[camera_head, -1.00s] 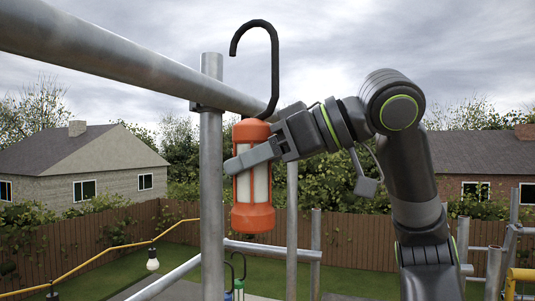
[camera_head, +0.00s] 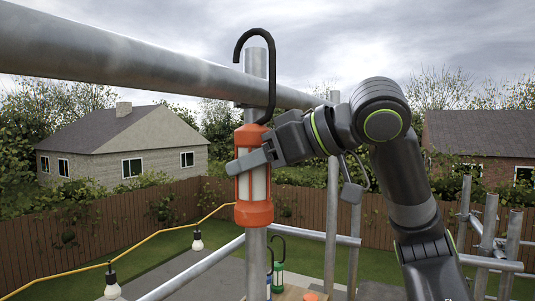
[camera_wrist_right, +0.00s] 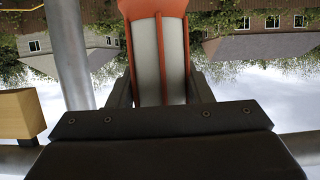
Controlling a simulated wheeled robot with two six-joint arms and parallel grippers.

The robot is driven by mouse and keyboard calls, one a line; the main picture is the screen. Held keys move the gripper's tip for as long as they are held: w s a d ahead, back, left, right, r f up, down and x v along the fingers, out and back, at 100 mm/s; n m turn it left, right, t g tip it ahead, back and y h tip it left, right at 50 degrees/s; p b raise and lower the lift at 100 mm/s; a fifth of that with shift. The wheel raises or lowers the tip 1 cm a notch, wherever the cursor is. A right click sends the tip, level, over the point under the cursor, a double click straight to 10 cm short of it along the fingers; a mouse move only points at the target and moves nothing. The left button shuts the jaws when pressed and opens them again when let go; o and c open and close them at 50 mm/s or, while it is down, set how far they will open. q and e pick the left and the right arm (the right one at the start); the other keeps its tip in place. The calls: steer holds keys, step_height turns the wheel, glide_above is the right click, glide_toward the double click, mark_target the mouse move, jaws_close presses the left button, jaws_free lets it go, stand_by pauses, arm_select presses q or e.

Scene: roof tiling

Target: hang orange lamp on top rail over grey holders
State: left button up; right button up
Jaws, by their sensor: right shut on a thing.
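The orange lamp (camera_head: 254,213) with its black hook (camera_head: 268,62) hangs upright in my right gripper (camera_head: 250,161). That gripper is shut around the lamp's body, and its white panels also show between the fingers in the right wrist view (camera_wrist_right: 163,50). The top rail (camera_head: 130,64) runs from the upper left toward the middle. The hook's curve stands above the rail's height in the picture, and the hook appears in front of the rail. I cannot tell whether it touches. Grey holders are not clearly identifiable. My left gripper is not in view.
A metal upright (camera_head: 257,262) stands behind the lamp. A green lamp (camera_head: 278,276) with a black hook stands low behind it. A yellow cable (camera_head: 150,244) with white bulbs (camera_head: 197,241) hangs at the left. More scaffold poles (camera_head: 488,225) stand at the right.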

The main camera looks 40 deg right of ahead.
mark_target(239, 189)
steer(key=shift+w+a+f+b, duration=0.2)
steer(key=shift+w+f+b, duration=0.25)
steer(key=shift+f, duration=0.3)
steer(key=shift+w+a+f+b, duration=0.2)
steer(key=shift+w+f, duration=0.3)
steer(key=shift+f, duration=0.25)
steer(key=shift+w+a+f+b, duration=0.2)
steer(key=shift+w+f+b, duration=0.25)
steer(key=shift+f, duration=0.3)
steer(key=o, duration=1.5)
steer(key=shift+f, duration=0.1)
steer(key=shift+s, duration=0.1)
